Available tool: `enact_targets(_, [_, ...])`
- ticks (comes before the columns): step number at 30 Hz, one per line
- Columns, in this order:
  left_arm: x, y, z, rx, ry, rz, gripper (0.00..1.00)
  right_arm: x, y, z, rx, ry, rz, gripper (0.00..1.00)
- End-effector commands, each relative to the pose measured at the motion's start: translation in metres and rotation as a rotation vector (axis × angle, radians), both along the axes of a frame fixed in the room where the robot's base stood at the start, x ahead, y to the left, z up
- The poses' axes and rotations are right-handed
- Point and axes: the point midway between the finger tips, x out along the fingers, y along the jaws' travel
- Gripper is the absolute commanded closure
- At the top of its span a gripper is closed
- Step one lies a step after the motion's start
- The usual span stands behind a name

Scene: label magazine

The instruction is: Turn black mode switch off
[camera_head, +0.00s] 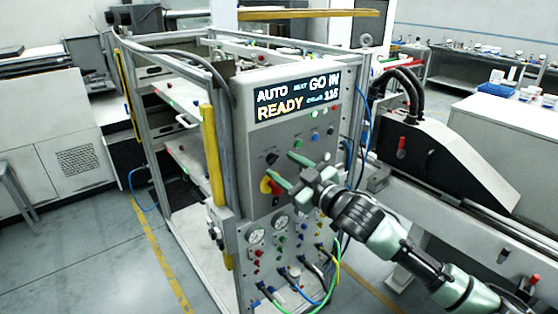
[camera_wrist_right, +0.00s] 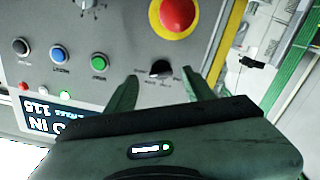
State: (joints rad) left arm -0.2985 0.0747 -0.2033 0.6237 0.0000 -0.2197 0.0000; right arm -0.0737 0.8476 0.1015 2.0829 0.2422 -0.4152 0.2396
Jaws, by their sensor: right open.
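The black mode switch (camera_head: 271,158) is a small knob on the grey panel (camera_head: 250,135), below the lit display. It also shows in the right wrist view (camera_wrist_right: 160,68), with small markings around it. My right gripper (camera_head: 281,163) is open in front of the panel. In the right wrist view its two green fingers (camera_wrist_right: 172,78) lie one on each side of the knob, apart from each other. I cannot tell whether they touch it. My left gripper is not in view.
A red emergency button on a yellow base (camera_wrist_right: 178,14) sits close to the switch. Black, blue and green (camera_wrist_right: 98,62) buttons and a silver knob (camera_wrist_right: 88,5) are nearby. The display (camera_head: 297,97) reads AUTO, READY and GO IN.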

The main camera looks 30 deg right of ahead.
Motion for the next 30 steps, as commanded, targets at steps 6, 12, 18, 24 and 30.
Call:
enact_targets(6, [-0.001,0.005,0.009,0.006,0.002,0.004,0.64,0.02,0.001,0.001,0.003,-0.001,-0.001,0.47])
enact_targets(12, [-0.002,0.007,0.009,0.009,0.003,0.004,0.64,0.023,0.002,-0.001,0.001,0.0,0.0,0.47])
enact_targets(18, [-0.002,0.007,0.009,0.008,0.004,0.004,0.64,0.023,0.002,-0.001,0.001,0.0,0.0,0.61])
enact_targets(24, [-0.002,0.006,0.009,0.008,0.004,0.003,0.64,0.023,0.002,-0.001,0.001,0.0,0.0,1.0])
enact_targets(30, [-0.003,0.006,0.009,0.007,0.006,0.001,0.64,0.023,0.002,-0.001,-0.015,0.0,0.0,1.0])
